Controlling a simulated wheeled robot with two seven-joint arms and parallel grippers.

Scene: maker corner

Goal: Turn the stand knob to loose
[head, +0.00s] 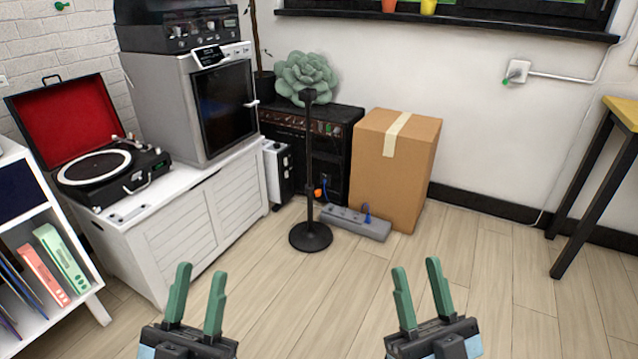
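A black stand (309,160) with a thin pole and a round base stands upright on the wooden floor, in front of a black amplifier. A small orange part, possibly its knob (318,193), shows low beside the pole; I cannot tell its setting or whether it is on the stand or a plug behind it. My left gripper (197,295) is at the bottom left of centre, open and empty, its green fingers apart. My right gripper (417,285) is at the bottom right of centre, open and empty. Both are well apart from the stand.
A power strip (360,224) lies right behind the stand base, with a cardboard box (393,170) beyond it. A white cabinet (195,215) with a turntable (100,170) stands at left. A yellow-topped table (622,112) is at right. The floor (320,300) ahead is clear.

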